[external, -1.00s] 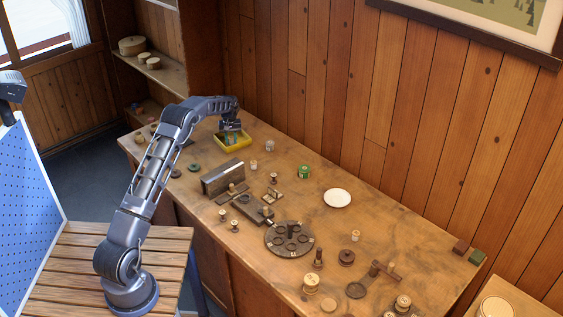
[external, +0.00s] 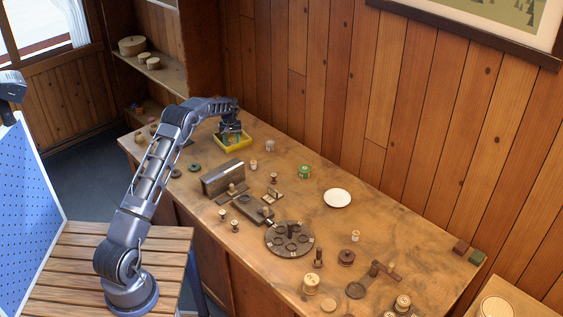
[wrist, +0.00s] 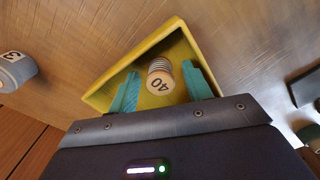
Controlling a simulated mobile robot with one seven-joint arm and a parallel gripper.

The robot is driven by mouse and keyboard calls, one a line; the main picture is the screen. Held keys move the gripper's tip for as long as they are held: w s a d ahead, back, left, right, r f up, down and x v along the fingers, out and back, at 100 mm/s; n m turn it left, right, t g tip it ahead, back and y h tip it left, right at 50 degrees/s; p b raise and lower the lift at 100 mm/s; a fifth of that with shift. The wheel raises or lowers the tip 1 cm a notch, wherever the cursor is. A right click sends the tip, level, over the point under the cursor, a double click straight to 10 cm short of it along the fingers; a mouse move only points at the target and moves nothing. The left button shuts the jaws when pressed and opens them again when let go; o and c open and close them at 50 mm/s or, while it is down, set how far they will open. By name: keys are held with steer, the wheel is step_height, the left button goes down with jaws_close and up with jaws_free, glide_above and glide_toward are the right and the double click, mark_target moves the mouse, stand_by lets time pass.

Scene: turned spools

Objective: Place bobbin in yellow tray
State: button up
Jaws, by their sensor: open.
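The yellow tray (external: 236,147) stands on the workbench near its far left end. It also shows in the wrist view (wrist: 112,82). My gripper (external: 231,139) is low over the tray. Its teal fingers are open, one on each side of the bobbin, with gaps showing between fingers and bobbin. In the external view the bobbin is hidden by the gripper. I cannot tell whether it rests on the tray floor.
A grey-sided spool (wrist: 15,72) lies outside the tray; a pale spool (external: 254,164) and a green spool (external: 305,172) stand to the tray's right. A metal block (external: 223,178) stands in front. A white plate (external: 337,198) and a dark round holder (external: 289,239) are farther right.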

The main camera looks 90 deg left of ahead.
mark_target(231, 140)
step_height(231, 140, up, 12)
stand_by(0.5)
